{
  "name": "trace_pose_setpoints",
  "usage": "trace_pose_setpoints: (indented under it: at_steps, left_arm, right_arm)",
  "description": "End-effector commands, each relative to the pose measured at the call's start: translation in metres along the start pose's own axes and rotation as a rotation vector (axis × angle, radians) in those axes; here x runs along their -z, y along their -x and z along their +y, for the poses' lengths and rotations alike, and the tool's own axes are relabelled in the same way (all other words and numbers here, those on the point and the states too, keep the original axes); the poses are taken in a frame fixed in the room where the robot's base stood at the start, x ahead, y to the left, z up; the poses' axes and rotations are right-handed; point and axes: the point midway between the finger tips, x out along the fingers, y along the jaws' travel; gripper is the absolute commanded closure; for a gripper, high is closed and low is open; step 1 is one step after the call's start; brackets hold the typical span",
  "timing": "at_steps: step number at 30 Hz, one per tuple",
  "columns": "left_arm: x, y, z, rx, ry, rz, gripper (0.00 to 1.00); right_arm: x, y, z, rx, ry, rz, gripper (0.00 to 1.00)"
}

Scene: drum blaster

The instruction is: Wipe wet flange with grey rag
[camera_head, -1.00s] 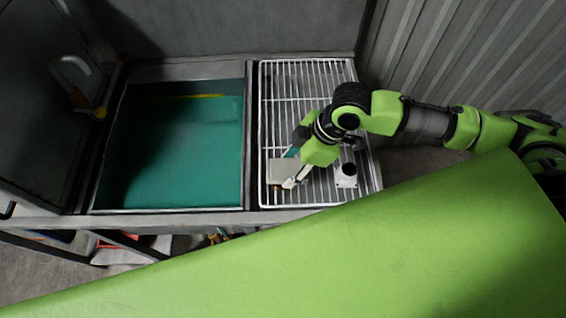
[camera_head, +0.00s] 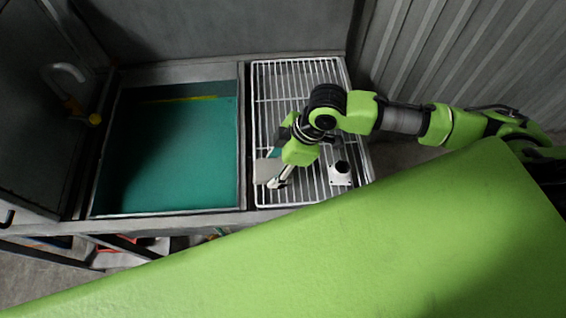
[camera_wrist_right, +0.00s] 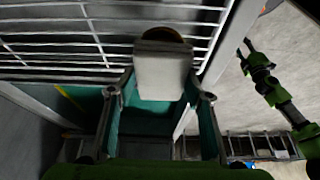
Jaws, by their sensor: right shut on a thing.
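The flange (camera_head: 341,173), a small pale square plate with a dark round opening, sits upright on the white wire rack near its front right. My right gripper (camera_head: 276,168) is over the front left of the rack, left of the flange and apart from it. It is shut on the grey rag (camera_head: 267,170), a flat light-grey piece at the rack's left edge. In the right wrist view the rag (camera_wrist_right: 162,75) sticks out past the fingers of my right gripper (camera_wrist_right: 160,98). A dark brown rounded edge shows behind it; I cannot tell what it is.
The wire rack (camera_head: 296,98) lies right of a teal-lined basin (camera_head: 170,150), with a metal rim between them. A tap (camera_head: 72,72) stands at the basin's left. A grey wall is behind and a ribbed wall is at right. The rack's back half is clear.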

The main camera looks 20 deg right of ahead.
Motion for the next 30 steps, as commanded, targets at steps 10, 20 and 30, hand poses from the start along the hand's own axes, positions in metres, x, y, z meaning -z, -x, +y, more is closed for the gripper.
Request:
trace_pose_setpoints:
  at_steps: [10, 20, 30]
  left_arm:
    - [0.000, 0.004, 0.000, 0.000, 0.000, 0.000, 0.60]
    - [0.001, 0.008, 0.000, 0.000, 0.000, 0.000, 0.60]
    - [0.002, 0.018, 0.000, 0.000, 0.000, 0.000, 0.60]
  right_arm:
    - [0.010, -0.004, 0.000, 0.000, 0.000, -0.001, 0.71]
    - [0.004, -0.001, 0.000, 0.000, -0.002, -0.002, 0.71]
    - [-0.019, 0.009, -0.001, 0.001, -0.003, -0.004, 0.71]
